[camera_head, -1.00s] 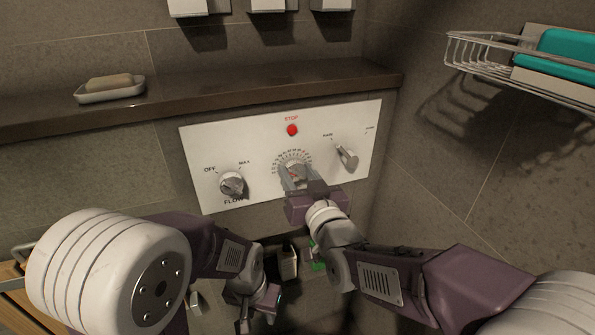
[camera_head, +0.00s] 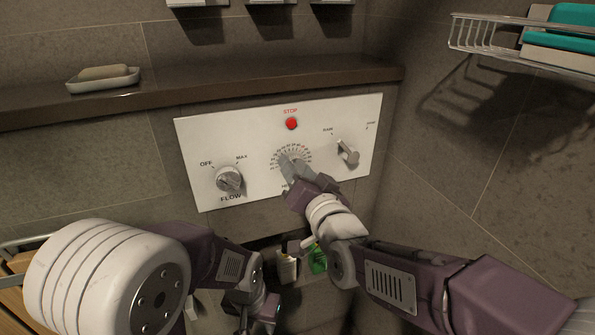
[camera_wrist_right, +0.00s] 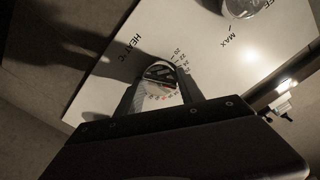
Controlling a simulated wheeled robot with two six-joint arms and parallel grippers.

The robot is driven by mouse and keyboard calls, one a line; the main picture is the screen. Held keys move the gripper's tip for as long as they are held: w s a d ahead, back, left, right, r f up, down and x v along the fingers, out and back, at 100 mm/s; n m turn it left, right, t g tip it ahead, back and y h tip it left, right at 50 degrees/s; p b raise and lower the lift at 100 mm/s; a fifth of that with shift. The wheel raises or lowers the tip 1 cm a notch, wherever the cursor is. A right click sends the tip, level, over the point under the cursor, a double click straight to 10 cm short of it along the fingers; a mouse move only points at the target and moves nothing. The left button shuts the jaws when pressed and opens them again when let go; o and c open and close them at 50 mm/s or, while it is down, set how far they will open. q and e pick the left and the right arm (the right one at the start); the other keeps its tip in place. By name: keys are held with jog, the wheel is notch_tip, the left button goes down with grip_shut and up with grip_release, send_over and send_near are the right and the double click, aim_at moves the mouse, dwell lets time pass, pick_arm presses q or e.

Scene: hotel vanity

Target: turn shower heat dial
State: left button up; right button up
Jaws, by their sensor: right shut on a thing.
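The heat dial (camera_wrist_right: 160,75) is a round metal knob in the middle of a white control panel (camera_head: 228,132). A ring of printed numbers surrounds it, and the label "HEAT°C" shows in the right wrist view. My right gripper (camera_head: 291,166) is shut on the heat dial, with one finger on each side of it; it also shows in the right wrist view (camera_wrist_right: 160,92). In the head view the gripper hides most of the dial. My left gripper (camera_head: 257,318) hangs low in front of the wall, away from the panel, and its fingers are partly cut off by the frame's bottom edge.
A flow knob (camera_head: 229,180) is left of the dial, a lever knob (camera_head: 348,153) right of it, and a red stop button (camera_head: 291,123) above. A ledge with a soap dish (camera_head: 103,83) runs above the panel. A wire basket (camera_head: 490,38) hangs at upper right.

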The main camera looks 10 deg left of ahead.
jog(key=shift+m+b, duration=0.3)
jog(key=shift+m, duration=0.3)
jog(key=o, duration=1.4)
jog(key=shift+a, duration=0.1)
jog(key=p+v, duration=0.2)
jog(key=v, duration=0.7)
jog(key=shift+s+r, duration=0.1)
